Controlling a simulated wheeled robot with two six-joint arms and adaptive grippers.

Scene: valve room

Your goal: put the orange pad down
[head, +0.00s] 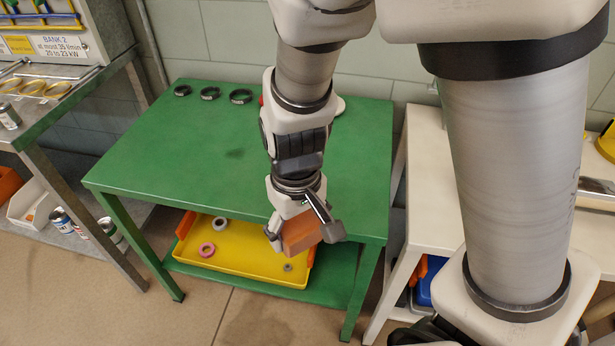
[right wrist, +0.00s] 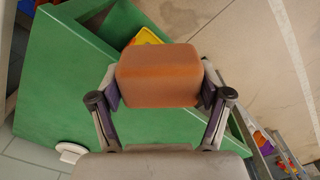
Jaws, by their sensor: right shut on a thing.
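The orange pad (head: 300,233) is a block with rounded edges. My right gripper (head: 303,236) is shut on it, one finger on each side. In the right wrist view the pad (right wrist: 160,76) sits between the two fingertips (right wrist: 159,98). In the head view the pad overlaps the front edge of the green table (head: 220,140). The wrist view shows green tabletop around it and the table's edge just beyond. The gap between pad and table cannot be judged. The left gripper is not in view.
Several dark rings (head: 210,93) lie along the table's back edge. A white round thing, partly hidden behind my arm, is at the back right. A yellow tray (head: 237,258) with rings is on the lower shelf. The left and middle tabletop is clear. A pale bench (head: 428,190) stands right.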

